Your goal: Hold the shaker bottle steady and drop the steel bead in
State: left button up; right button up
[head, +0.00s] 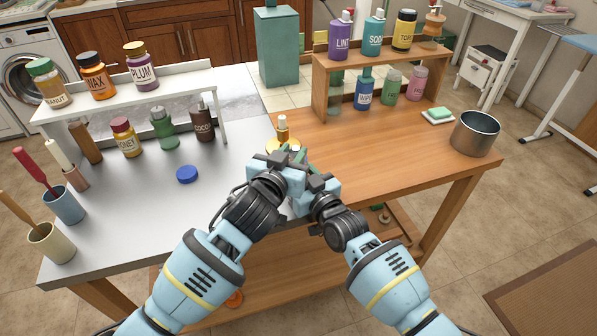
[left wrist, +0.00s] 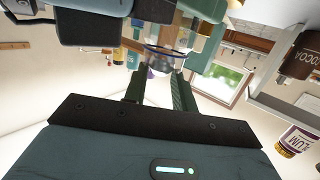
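My left gripper (head: 286,156) and my right gripper (head: 308,160) are close together over the near middle of the table, overlapping in the head view. In the left wrist view, the left gripper's fingers (left wrist: 158,90) are apart, on either side of a clear vessel with a dark rim (left wrist: 166,52), which looks like the shaker bottle. The grippers hide it in the head view. The right gripper (left wrist: 200,30) is just beyond that rim in the left wrist view; its fingertips are unclear. The steel bead is not visible. A blue cap (head: 187,174) lies on the grey surface.
A small brown-topped item with a yellow base (head: 282,126) stands just behind the grippers. A white rack (head: 215,95) with jars is left, a wooden shelf (head: 320,85) with bottles back right. A steel pot (head: 475,134) stands far right. The right wooden surface is mostly clear.

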pick_arm(q)
jog(key=shift+o, duration=0.6)
jog(key=v, duration=1.1)
pick_arm(e)
jog(key=shift+w+f, duration=0.15)
jog(key=shift+w, duration=0.05)
pick_arm(q)
jog(key=shift+s+a, duration=0.1)
jog(key=shift+s, duration=0.05)
pick_arm(e)
jog(key=o, duration=1)
jog(key=v, duration=1.2)
